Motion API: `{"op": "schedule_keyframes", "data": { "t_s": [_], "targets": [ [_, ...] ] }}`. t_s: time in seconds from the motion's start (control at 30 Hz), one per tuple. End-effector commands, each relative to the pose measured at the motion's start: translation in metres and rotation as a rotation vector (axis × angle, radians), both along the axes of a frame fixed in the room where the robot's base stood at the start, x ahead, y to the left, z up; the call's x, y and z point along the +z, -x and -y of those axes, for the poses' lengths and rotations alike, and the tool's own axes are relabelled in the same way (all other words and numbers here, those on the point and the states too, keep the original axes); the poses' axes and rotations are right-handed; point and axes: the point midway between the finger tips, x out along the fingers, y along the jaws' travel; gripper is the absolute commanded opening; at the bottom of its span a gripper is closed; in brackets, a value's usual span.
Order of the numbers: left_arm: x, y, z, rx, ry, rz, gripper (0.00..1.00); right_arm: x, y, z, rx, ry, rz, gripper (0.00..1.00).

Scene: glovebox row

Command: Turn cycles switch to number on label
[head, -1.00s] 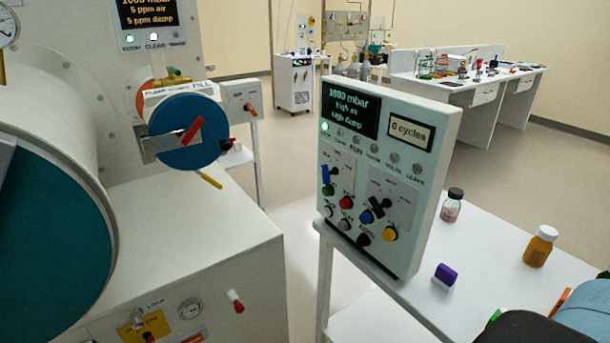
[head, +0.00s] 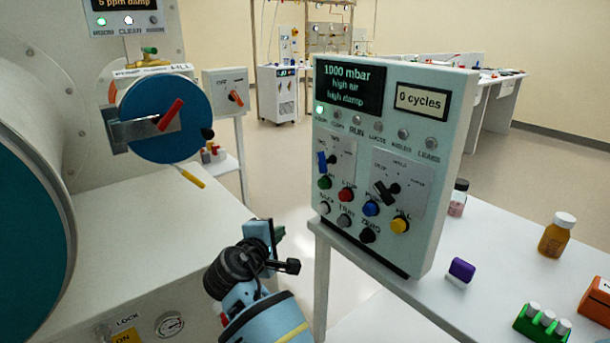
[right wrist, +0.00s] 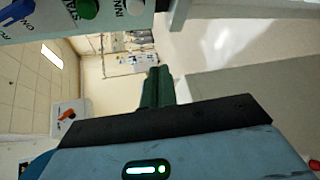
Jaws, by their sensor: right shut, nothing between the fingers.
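A pale control panel (head: 450,150) stands on the white table. Its screen (head: 348,85) reads 1000 mbar, high air, high damp, and a small display (head: 421,99) reads 0 cycles. A blue-handled switch (head: 322,163) and a black-handled switch (head: 382,192) sit on two plates with markings too small to read, so I cannot tell which sets cycles. My right gripper (head: 278,232) is shut and empty, low and left of the panel, apart from it. Its dark green fingers show in the right wrist view (right wrist: 157,88), with the panel's lower edge above. My left gripper is out of view.
Several coloured buttons (head: 371,208) line the panel's lower part. A purple-topped block (head: 461,270), an amber bottle (head: 557,236) and a green rack (head: 541,325) stand on the table (head: 490,300). The glovebox with a blue round door (head: 160,125) is at left. Floor shows between.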

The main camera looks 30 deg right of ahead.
Motion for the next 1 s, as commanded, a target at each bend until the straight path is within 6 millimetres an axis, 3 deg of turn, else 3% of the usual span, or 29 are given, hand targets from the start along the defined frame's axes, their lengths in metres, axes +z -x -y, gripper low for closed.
{"op": "schedule_keyframes", "data": {
  "t_s": [0.1,0.2,0.3,0.4,0.77,1.0],
  "targets": [
    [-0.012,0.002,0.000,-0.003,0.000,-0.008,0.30,0.058,-0.013,-0.002,-0.075,0.082,0.008,0.00],
    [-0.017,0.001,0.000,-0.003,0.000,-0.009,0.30,0.099,-0.014,-0.003,-0.133,0.134,0.009,0.00],
    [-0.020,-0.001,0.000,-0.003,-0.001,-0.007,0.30,0.129,-0.012,-0.004,-0.178,0.168,0.011,0.00],
    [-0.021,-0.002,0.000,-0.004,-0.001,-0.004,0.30,0.147,-0.010,-0.005,-0.205,0.186,0.012,0.00],
    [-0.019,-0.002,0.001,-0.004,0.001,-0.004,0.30,0.154,-0.012,0.001,-0.216,0.194,0.012,0.00],
    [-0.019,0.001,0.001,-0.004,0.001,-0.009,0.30,0.150,-0.026,0.035,-0.217,0.193,0.012,0.00]
  ]
}}
